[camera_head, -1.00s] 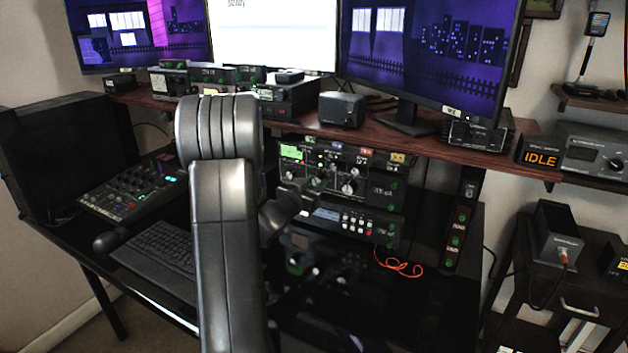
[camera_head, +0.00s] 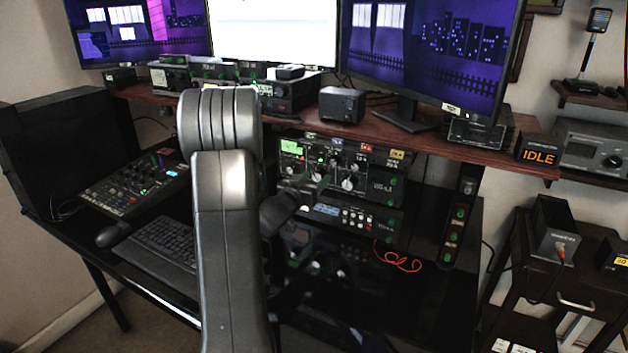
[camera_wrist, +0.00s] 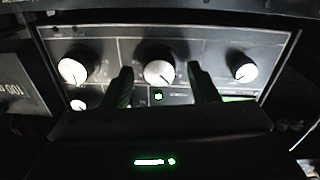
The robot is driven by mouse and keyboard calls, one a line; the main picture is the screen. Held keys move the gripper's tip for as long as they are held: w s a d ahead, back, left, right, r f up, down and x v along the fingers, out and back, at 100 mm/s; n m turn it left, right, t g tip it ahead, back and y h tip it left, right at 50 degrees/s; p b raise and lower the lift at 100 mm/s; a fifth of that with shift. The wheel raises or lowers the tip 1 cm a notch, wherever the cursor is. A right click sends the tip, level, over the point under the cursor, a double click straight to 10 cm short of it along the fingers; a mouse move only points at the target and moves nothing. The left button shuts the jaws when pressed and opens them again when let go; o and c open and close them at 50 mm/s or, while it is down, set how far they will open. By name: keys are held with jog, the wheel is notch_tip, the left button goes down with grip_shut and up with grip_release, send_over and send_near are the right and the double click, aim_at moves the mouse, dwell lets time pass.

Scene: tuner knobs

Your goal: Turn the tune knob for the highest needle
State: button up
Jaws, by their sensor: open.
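In the wrist view, a dark front panel (camera_wrist: 105,50) carries a row of pale-faced round knobs. The middle knob (camera_wrist: 158,72) sits between the two dark fingers of my gripper (camera_wrist: 160,69). The fingers are apart, with a gap on each side of the knob; touching cannot be made out. Another knob is at the left (camera_wrist: 72,71), one at the right (camera_wrist: 245,72), and a small knob (camera_wrist: 78,104) below left. Labels are too small to read. The head view shows a radio panel with knobs (camera_head: 348,184) and a green-lit display (camera_head: 292,147). No needle can be read.
My arm covers the middle of the head view. A wooden shelf (camera_head: 440,151) overhangs the radio panel. A keyboard (camera_head: 162,246) and mixer (camera_head: 135,187) lie to the left. A red cable (camera_head: 400,262) hangs below the panel. A sign reads IDLE (camera_head: 538,156).

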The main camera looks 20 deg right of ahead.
jog(key=v, duration=1.3)
jog(key=shift+s+a+b, duration=0.2)
jog(key=shift+s+b, duration=0.05)
jog(key=shift+b, duration=0.1)
dwell(0.8)
jog(key=w+d+m+b, duration=0.1)
jog(key=w+d+m, duration=0.2)
jog(key=w+d+m+b, duration=0.2)
jog(key=d+m, duration=0.1)
jog(key=d, duration=0.1)
jog(key=w+d+m+b, duration=0.1)
jog(key=w+d+m, duration=0.2)
jog(key=shift+w+d+m+t+y, duration=0.3)
jog(key=shift+w+d+m+y, duration=0.05)
jog(key=shift+m+y, duration=0.05)
dwell(0.4)
jog(key=shift+c, duration=0.2)
